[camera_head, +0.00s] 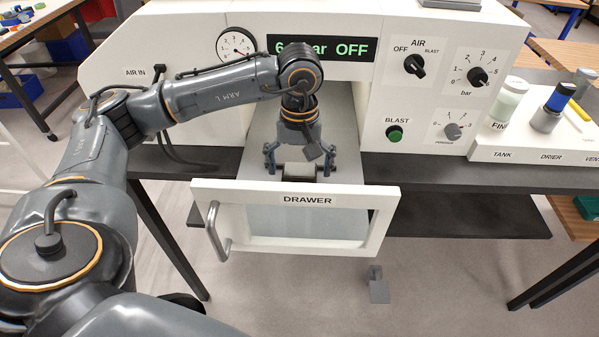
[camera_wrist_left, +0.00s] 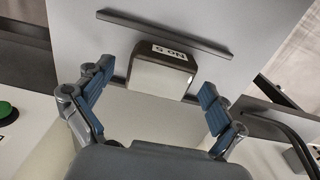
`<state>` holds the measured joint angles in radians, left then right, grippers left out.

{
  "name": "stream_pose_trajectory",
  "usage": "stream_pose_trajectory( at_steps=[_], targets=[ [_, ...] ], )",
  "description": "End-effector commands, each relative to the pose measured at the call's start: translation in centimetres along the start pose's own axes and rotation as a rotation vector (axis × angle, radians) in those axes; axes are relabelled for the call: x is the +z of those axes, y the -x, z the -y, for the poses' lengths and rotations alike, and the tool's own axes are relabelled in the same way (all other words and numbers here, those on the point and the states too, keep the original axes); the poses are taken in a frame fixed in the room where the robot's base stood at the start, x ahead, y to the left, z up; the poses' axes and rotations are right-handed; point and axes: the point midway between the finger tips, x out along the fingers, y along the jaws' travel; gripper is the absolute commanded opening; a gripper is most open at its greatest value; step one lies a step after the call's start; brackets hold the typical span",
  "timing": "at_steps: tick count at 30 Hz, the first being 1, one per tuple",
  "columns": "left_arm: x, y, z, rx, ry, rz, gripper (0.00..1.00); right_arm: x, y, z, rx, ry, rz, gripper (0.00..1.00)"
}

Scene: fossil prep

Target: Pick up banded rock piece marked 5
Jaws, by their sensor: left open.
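The piece marked "No 5" (camera_wrist_left: 160,78) lies in the open drawer (camera_head: 295,198). It is block-shaped, with a pale smooth face and a dark brownish side bearing the white label, upside down in the left wrist view. Banding cannot be made out. My left gripper (camera_head: 299,160) points down over the drawer. Its blue-padded fingers (camera_wrist_left: 158,82) are open, one on each side of the piece, with gaps between pads and piece. In the head view the piece shows only partly, between the fingers. My right gripper is not in view.
A thin grey bar (camera_wrist_left: 165,33) lies on the drawer floor beside the piece. The drawer's white front panel has a handle (camera_head: 216,230). Above stands the console with its gauge (camera_head: 236,45), AIR knob (camera_head: 414,66) and green BLAST button (camera_head: 394,134). A bottle rack (camera_head: 535,150) stands at right.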

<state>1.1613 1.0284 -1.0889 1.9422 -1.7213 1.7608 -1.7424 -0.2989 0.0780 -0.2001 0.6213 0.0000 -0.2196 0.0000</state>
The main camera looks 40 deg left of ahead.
Motion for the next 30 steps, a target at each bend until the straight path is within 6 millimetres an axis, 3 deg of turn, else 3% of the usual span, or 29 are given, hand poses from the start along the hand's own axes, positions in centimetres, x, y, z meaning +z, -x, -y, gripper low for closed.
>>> stream_pose_trajectory(
  at_steps=[2, 13, 23, 30],
  targets=[
    [0.0, 0.0, 0.0, 0.0, 0.0, 0.0, 0.94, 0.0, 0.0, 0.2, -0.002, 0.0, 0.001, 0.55],
    [0.0, 0.1, 0.0, 0.001, 0.0, 0.0, 0.23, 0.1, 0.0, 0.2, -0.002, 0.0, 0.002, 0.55],
    [-0.1, 0.4, 0.0, 0.001, 0.0, -0.001, 0.23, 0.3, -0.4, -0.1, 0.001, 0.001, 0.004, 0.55],
    [0.2, 3.5, -0.6, 0.007, -0.004, -0.004, 0.23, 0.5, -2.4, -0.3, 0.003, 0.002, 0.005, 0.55]
  ],
)
